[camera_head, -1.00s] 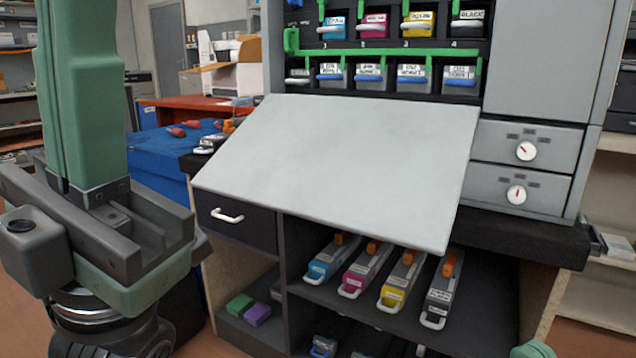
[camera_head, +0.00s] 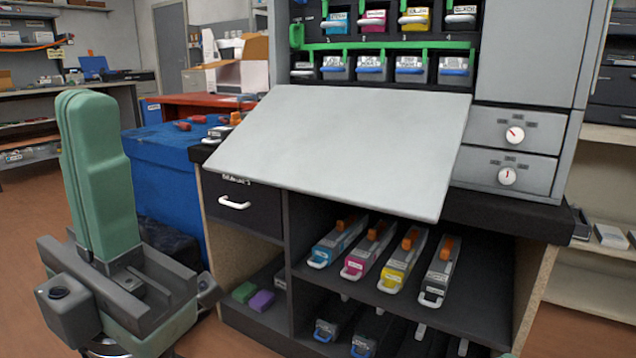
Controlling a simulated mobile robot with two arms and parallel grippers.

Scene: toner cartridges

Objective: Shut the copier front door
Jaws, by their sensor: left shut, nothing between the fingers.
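The copier front door (camera_head: 340,145) is a plain light grey panel. It hangs open below the copier's (camera_head: 540,50) cartridge bays, sloping out and down toward me over the counter edge. Above it, the bays with cyan, magenta, yellow and black cartridges (camera_head: 413,20) are exposed, with a row of grey units with blue handles (camera_head: 410,66) below them. My left gripper (camera_head: 88,105) is at the left, its green fingers upright and pressed together with nothing between them. It is left of the door and apart from it.
Under the door are a dark drawer with a white handle (camera_head: 234,203) and a shelf holding several cartridges (camera_head: 398,264). A blue-covered table (camera_head: 165,170) stands behind my left gripper. Two dials (camera_head: 507,176) are on the copier's right drawers. Floor shows at the lower left.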

